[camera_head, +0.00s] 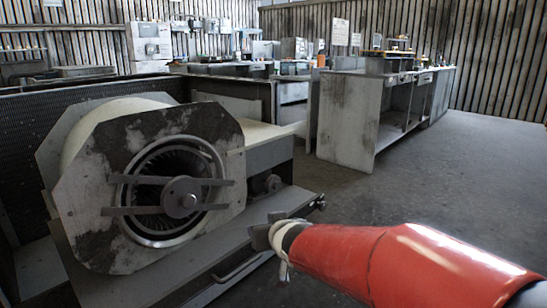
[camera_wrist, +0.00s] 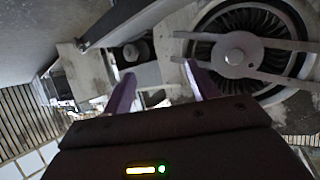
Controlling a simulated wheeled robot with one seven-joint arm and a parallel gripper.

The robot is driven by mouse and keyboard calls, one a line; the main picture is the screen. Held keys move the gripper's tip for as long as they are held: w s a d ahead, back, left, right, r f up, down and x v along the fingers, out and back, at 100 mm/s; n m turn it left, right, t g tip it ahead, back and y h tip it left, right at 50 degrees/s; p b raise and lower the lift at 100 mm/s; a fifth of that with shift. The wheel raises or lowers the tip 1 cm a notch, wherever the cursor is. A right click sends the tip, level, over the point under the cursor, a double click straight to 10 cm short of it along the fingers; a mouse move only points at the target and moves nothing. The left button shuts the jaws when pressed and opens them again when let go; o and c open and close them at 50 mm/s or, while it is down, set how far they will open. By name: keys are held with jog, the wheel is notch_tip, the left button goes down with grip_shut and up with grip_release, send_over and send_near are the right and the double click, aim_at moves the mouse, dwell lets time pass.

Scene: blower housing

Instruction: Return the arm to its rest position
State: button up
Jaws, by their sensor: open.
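My red arm (camera_head: 400,262) reaches in from the lower right in the head view. My gripper (camera_head: 272,236) is at its end, in front of the blower housing's base and right of the fan. In the wrist view my gripper (camera_wrist: 160,88) shows two fingers spread apart with nothing between them. The blower housing (camera_head: 85,225) is a worn grey plate and drum with a round fan (camera_head: 180,200) and a crossbar. The fan (camera_wrist: 235,58) also shows in the wrist view, beyond the fingers and to the right.
The housing's metal base (camera_head: 215,262) has a handle bar close to my gripper. A grey workbench (camera_head: 345,118) with open shelves stands behind. More cluttered benches line the back. The concrete floor (camera_head: 450,165) at the right is clear.

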jog(key=s+d+r+m+g+h+p, duration=0.15)
jog(key=s+d+h, duration=0.25)
jog(key=s+d, duration=0.5)
jog(key=s+d+g, duration=0.1)
jog(key=s+d, duration=0.2)
jog(key=s, duration=0.3)
jog(key=s+d+m+g+p, duration=0.1)
jog(key=s+d+g, duration=0.1)
jog(key=s, duration=0.4)
jog(key=s+d+f+m+g, duration=0.1)
jog(key=s+d, duration=0.3)
jog(key=s, duration=0.2)
jog(key=shift+s+d+h, duration=0.2)
jog(key=shift+d+h, duration=0.05)
jog(key=shift+h, duration=0.15)
jog(key=shift+m+g, duration=0.25)
jog(key=shift+c, duration=0.3)
